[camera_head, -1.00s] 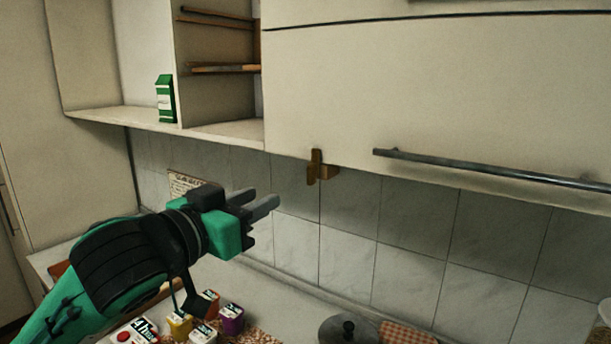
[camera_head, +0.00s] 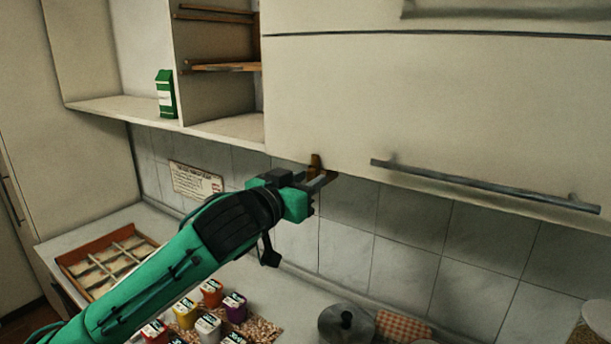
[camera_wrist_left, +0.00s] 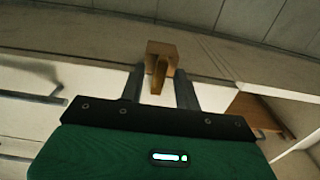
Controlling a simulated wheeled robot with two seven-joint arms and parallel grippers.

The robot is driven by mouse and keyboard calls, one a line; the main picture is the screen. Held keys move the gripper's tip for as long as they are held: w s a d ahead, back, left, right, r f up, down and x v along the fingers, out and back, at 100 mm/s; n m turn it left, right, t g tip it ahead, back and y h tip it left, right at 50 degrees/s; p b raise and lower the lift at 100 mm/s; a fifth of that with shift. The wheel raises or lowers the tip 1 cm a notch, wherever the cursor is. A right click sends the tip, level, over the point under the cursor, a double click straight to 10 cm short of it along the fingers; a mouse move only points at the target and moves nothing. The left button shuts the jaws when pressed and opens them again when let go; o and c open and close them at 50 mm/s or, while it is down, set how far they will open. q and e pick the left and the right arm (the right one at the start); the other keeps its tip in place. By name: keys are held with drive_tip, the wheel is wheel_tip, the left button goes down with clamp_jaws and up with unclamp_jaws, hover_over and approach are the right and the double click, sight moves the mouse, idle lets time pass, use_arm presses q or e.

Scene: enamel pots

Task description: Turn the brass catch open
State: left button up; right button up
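The brass catch (camera_head: 315,163) sits at the lower edge of the white upper cabinet door (camera_head: 440,110), left of the door's bar handle. My left gripper (camera_head: 322,180) is at the catch, and its fingers partly hide it in the head view. In the left wrist view, the catch (camera_wrist_left: 160,72) shows between the two fingers of my left gripper (camera_wrist_left: 160,88), with a gap visible on each side. The fingers are apart. My right gripper is in neither view.
A long bar handle (camera_head: 485,187) runs along the door to the right. Open shelves with a green carton (camera_head: 165,94) are at the left. On the counter below are several small labelled jars (camera_head: 208,325), a wooden divided tray (camera_head: 72,262) and a pot lid (camera_head: 346,322).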

use_arm(q)
clamp_jaws()
